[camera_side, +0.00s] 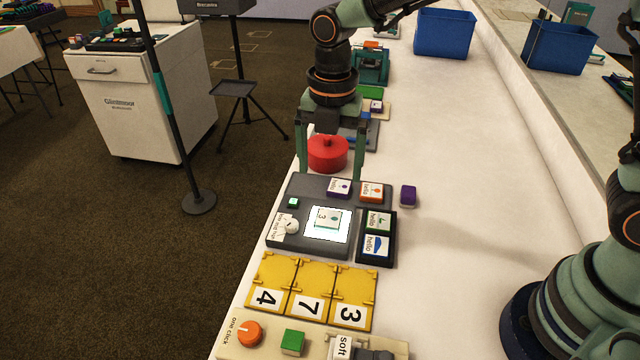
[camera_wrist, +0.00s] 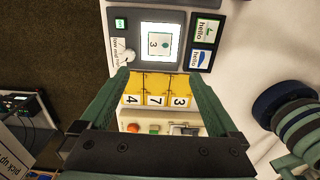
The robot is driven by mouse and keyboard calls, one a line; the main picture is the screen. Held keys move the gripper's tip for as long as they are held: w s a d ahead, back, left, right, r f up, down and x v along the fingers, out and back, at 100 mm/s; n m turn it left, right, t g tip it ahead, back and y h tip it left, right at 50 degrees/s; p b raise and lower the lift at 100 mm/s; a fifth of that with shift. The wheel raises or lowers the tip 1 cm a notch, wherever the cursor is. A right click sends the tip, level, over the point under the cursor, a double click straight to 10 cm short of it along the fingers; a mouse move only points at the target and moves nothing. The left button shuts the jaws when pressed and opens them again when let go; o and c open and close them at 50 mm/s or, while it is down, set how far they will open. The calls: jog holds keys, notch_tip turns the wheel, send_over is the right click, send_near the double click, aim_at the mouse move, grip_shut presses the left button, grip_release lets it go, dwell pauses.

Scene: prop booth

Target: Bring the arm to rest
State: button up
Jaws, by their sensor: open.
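My gripper (camera_side: 332,150) hangs over the table near the far edge of the grey panel. Its two green fingers are spread apart with nothing held between them. In the side view a red round pot (camera_side: 327,154) with a knob shows behind and between the fingers. The fingers also show in the wrist view (camera_wrist: 158,100), open, with the yellow number tiles visible between them. The grey panel (camera_side: 293,243) has a lit white square with a tile marked 3 (camera_side: 328,218) on it.
Yellow tiles (camera_side: 312,291) marked 4, 7 and 3 lie in front of the panel. A dark tray (camera_side: 391,256) holds two "hello" blocks. A purple block (camera_side: 408,195) lies to the right. A box with an orange knob (camera_side: 249,333) is nearest.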

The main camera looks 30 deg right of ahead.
jog(key=s+d+r+m+t, duration=0.2)
jog(key=s+d+r+m, duration=0.2)
jog(key=d+m, duration=0.4)
jog(key=s+d+r+m+t, duration=0.3)
jog(key=d+m, duration=0.6)
jog(key=m, duration=0.9)
jog(key=s+r, duration=0.2)
jog(key=s, duration=0.1)
jog(key=shift+d+r+m+t, duration=0.3)
